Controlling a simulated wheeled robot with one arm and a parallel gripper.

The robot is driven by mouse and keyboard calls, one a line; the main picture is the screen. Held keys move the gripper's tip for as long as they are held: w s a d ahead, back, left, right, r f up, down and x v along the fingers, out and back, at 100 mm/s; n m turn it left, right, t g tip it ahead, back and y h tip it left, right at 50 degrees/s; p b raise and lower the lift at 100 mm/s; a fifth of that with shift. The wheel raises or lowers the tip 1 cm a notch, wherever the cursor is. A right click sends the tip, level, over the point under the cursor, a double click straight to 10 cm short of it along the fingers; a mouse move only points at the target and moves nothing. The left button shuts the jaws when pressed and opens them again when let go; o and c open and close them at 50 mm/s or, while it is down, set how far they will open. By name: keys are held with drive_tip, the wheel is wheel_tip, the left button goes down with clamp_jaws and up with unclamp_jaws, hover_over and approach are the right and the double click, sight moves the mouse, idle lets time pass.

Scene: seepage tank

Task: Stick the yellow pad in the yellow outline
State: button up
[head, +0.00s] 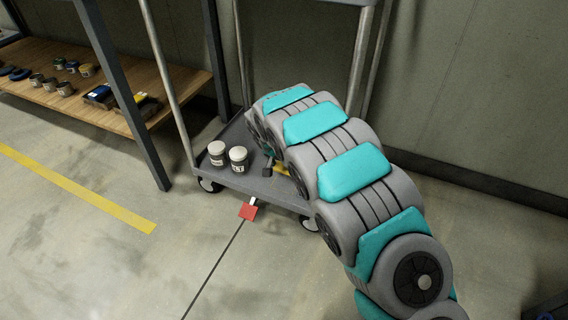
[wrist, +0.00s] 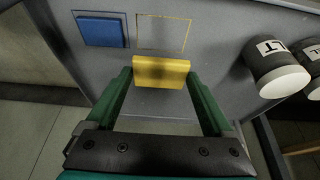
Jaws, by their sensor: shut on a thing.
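The yellow pad (wrist: 161,72) is a flat block held between the two green fingers of my gripper (wrist: 160,80) in the wrist view. The gripper is shut on it. The yellow outline (wrist: 164,34) is a thin square drawn on the grey surface just beyond the pad. The pad is apart from it in the picture and covers none or little more than its lower edge; I cannot tell the height between pad and surface. In the head view, a small bit of yellow (head: 282,170) shows beside my arm over the cart's lower shelf; the outline is hidden there.
A blue pad (wrist: 101,30) lies left of the outline. Two white-lidded jars (head: 238,159) stand on the cart's lower shelf (head: 238,180), and lie to the right in the wrist view. A red tag (head: 248,211) is at the cart's front. A wooden shelf (head: 60,70) holds jars at left.

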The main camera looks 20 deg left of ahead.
sight(282, 172)
drive_tip(key=shift+s+f+b, duration=0.1)
drive_tip(key=shift+s+b, duration=0.05)
drive_tip(key=shift+b, duration=0.2)
drive_tip(key=shift+f+b, duration=1.15)
drive_tip(key=shift+f, duration=1.05)
drive_tip(key=shift+b, duration=0.35)
drive_tip(key=shift+f, duration=1.1)
drive_tip(key=shift+f, duration=0.65)
idle(0.6)
drive_tip(key=o, duration=0.9)
drive_tip(key=shift+c, duration=0.2)
